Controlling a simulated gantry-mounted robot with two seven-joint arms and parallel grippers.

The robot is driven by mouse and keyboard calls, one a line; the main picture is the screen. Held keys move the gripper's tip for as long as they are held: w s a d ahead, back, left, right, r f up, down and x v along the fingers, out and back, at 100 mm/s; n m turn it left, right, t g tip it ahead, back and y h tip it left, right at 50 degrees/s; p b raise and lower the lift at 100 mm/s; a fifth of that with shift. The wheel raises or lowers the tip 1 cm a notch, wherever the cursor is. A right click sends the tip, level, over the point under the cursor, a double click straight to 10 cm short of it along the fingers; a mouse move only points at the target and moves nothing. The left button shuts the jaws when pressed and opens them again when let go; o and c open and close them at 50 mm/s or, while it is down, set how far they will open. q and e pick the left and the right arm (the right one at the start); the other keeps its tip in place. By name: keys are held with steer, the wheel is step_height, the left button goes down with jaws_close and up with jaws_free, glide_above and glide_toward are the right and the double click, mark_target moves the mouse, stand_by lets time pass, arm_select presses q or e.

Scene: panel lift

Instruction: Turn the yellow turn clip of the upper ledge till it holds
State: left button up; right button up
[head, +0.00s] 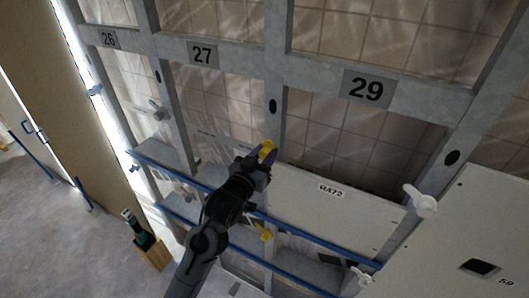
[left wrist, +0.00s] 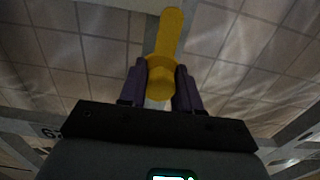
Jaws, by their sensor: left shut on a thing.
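The yellow turn clip of the upper ledge (head: 267,148) sits on the upright between the bays marked 27 and 29, beside the top left corner of the panel R472 (head: 300,193). My left gripper (head: 262,157) is shut on it. In the left wrist view the clip (left wrist: 168,45) stands between the two purple fingers of the gripper (left wrist: 160,90), with its long arm pointing up in the picture. A second yellow clip (head: 265,232) shows lower on the same upright. My right gripper is not in view.
Blue rails (head: 318,241) run along the ledges below the panel. White clips (head: 420,201) sit on the right upright next to a panel marked 59 (head: 475,225). A wooden box with a tool (head: 154,254) stands on the floor at left. The floor there is otherwise open.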

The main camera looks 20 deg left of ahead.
arm_select(q)
steer(key=shift+a+f, duration=0.1)
steer(key=shift+f, duration=0.4)
steer(key=o, duration=1)
steer(key=shift+r, duration=0.1)
steer(key=shift+o, duration=0.3)
steer(key=shift+r, duration=0.15)
steer(key=s+a+b, duration=0.1)
steer(key=s+b, duration=0.1)
steer(key=s, duration=0.8)
steer(key=shift+s, duration=0.35)
steer(key=shift+a, duration=0.1)
